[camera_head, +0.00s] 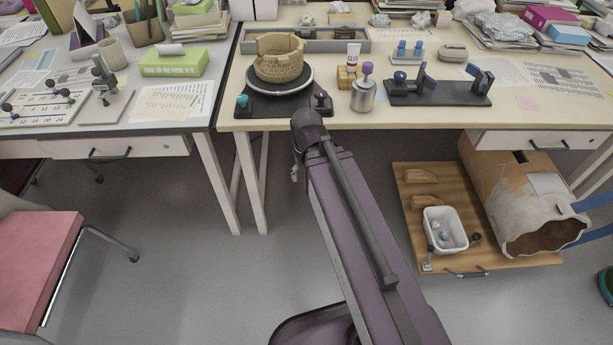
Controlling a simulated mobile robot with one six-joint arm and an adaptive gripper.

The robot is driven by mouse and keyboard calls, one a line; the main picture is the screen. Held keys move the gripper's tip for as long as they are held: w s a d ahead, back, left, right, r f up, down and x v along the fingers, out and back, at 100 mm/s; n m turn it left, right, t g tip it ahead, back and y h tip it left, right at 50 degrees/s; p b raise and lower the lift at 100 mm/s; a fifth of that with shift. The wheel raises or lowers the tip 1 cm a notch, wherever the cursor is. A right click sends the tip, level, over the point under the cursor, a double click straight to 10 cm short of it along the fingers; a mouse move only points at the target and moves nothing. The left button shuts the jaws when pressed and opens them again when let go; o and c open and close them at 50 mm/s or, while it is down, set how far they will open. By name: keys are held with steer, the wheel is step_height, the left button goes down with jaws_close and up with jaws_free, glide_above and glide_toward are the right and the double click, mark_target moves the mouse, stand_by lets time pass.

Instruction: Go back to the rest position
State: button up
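My gripper cannot be made out; only a small grey part shows beside the arm under that joint. A tan pot (280,68) with a broken, uneven rim stands upright on a round turntable (262,85) with a black base. My arm is apart from the pot and in front of it.
On the table are a metal jar with a purple top (363,95), a tube (353,57) on wooden blocks and a black clamp stand (437,90). At lower right, a wooden board (412,205) holds a white bin (445,230) and a large broken vessel (520,190). A pink chair (38,262) stands left.

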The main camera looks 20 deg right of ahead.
stand_by(0.4)
step_height(320, 180, up, 25)
steer(key=p, duration=2.5)
steer(key=shift+r, duration=0.15)
